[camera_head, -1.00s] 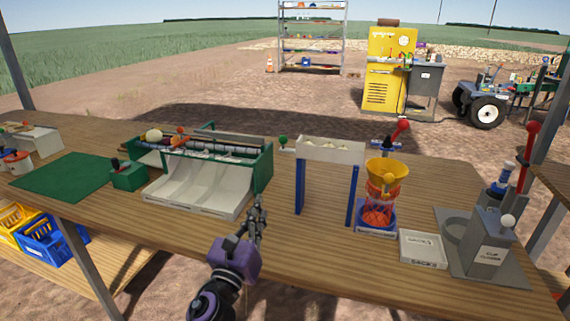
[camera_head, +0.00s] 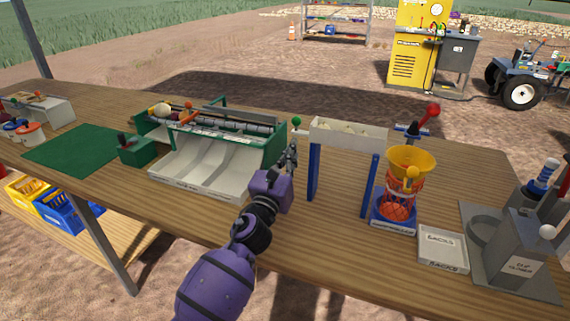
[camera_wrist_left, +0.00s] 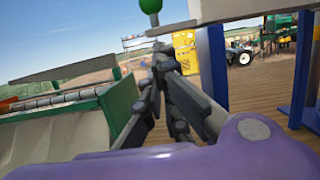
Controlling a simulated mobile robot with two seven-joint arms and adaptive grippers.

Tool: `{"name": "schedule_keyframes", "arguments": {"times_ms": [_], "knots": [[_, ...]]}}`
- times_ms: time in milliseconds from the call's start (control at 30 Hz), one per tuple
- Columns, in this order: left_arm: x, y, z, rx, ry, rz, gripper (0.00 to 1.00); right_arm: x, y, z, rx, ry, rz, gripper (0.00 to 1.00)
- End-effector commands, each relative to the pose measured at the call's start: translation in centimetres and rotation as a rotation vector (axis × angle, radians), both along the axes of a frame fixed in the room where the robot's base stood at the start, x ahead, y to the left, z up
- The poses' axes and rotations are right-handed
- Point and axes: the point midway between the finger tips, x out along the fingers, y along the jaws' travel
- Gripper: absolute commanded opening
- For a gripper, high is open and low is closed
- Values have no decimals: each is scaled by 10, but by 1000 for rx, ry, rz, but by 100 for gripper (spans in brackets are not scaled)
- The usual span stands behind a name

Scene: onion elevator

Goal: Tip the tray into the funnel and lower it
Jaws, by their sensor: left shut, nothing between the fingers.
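The white tray (camera_head: 347,135) rests level on blue posts (camera_head: 314,172), with several pale round things inside. A green ball knob (camera_head: 297,122) stands at its left end and also shows in the left wrist view (camera_wrist_left: 150,5). The yellow funnel (camera_head: 410,162) stands to the right of the tray, above an orange net sack (camera_head: 399,205). My left gripper (camera_head: 291,152) is shut and empty, just below the green knob and left of the tray. In the left wrist view its fingers (camera_wrist_left: 160,60) point toward the knob and look apart from it. My right gripper is out of view.
The green sorter (camera_head: 276,147) with white chutes stands close on the left. A red-knobbed lever (camera_head: 432,110) rises behind the funnel. A white sacks tray (camera_head: 442,248) and grey clip closer (camera_head: 515,250) are at the right. Bare table lies in front of the posts.

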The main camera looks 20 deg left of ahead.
Motion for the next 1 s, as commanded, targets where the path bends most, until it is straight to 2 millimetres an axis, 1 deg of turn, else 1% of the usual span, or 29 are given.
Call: {"name": "schedule_keyframes", "arguments": {"times_ms": [33, 133, 567, 867, 1000], "knots": [[4, 0, 1, 0, 1, 0, 0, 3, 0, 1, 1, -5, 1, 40], [7, -1, 2, -1, 0, 0, 0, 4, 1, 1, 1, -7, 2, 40], [8, 0, 3, 3, 0, 0, 0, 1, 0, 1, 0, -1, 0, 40], [8, 2, 16, 56, -3, 0, 0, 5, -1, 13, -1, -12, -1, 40], [8, 4, 28, 103, -5, 1, 0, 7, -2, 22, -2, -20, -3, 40]]}}
